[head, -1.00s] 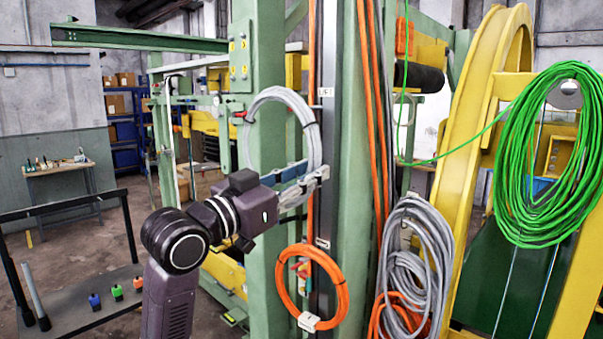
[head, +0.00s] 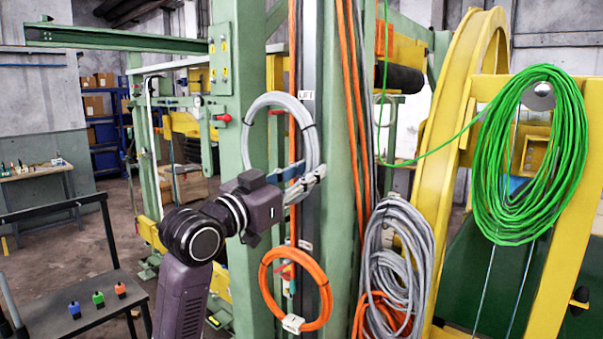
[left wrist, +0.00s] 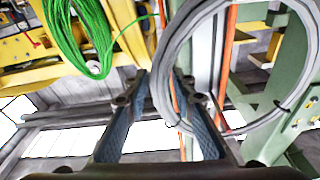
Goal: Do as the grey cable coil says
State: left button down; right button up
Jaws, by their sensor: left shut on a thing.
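A grey cable coil (head: 247,140), a ring bound with dark ties, is upright in front of the green column (head: 225,190). My left gripper (head: 318,176) is shut on its lower right part. In the left wrist view the coil (left wrist: 162,85) passes between the two blue-padded fingers (left wrist: 172,85). Whether the coil touches the column or a hook is unclear. I see no writing on the coil. My right gripper is not in view.
An orange coil (head: 265,290) hangs below my gripper. A looser grey cable bundle (head: 372,260) hangs to the right, and a green coil (head: 570,160) on the yellow frame. Blue (head: 74,310), green (head: 98,299) and orange (head: 120,290) pieces stand on a dark bench at left.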

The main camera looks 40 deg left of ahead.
pick_arm(q)
jog(key=shift+w+d+f, duration=0.1)
jog(key=shift+w, duration=1.2)
jog(key=shift+w+d+f, duration=0.1)
jog(key=shift+w, duration=1.15)
